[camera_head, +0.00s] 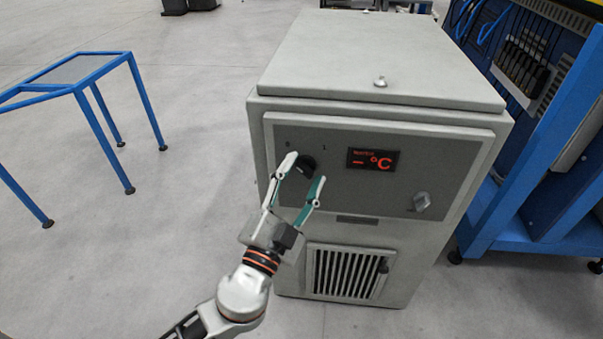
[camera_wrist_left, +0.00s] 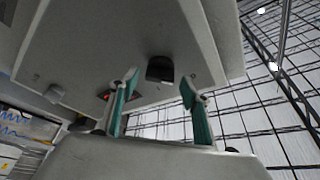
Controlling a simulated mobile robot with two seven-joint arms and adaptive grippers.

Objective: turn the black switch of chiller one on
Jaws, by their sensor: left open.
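The chiller (camera_head: 350,60) is a grey cabinet with a dark front panel. Its black switch (camera_head: 306,164) is a knob at the panel's upper left, with small marks, seemingly 0 and 1, above it. My left gripper (camera_head: 308,169) is open in front of the switch, with one finger on each side of it in the picture. In the left wrist view, the switch (camera_wrist_left: 160,68) shows between and beyond the spread green-padded fingers (camera_wrist_left: 159,82). I see no contact, and the exact gap is hard to tell. My right gripper is not in view.
A red display (camera_head: 373,160) showing a dash and °C sits right of the switch. A grey knob (camera_head: 422,201) is at the panel's lower right, above a vent grille (camera_head: 346,273). A blue rack (camera_head: 540,160) stands close on the right; a blue-framed table (camera_head: 75,72) stands left. Floor between is clear.

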